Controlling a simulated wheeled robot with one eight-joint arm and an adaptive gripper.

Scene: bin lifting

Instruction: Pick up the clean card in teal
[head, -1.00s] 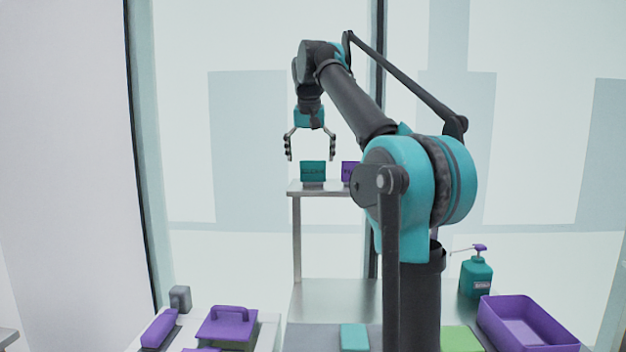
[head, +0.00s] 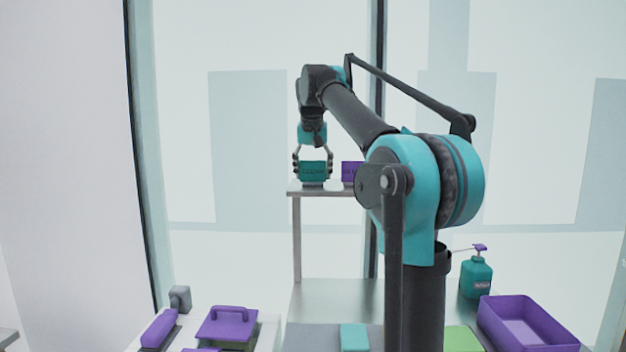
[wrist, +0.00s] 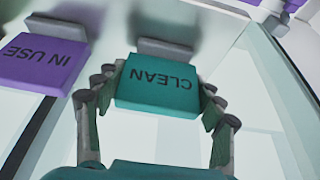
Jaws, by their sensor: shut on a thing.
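The teal card (head: 313,169) marked CLEAN stands upright on the small raised shelf (head: 296,189) in the head view. My gripper (head: 313,168) is down around it, with one finger at each side edge. In the wrist view the teal card (wrist: 158,84) sits between the fingers of my gripper (wrist: 157,96), its lettering upside down there. My gripper is shut on the card. A grey holder (wrist: 165,48) shows at the card's edge, and I cannot tell whether the card is clear of it.
A purple card (wrist: 42,62) marked IN USE stands close beside the teal one; my arm partly hides it in the head view (head: 350,172). Below are a purple tray (head: 525,325), a teal pump bottle (head: 476,277) and a purple handled lid (head: 227,325).

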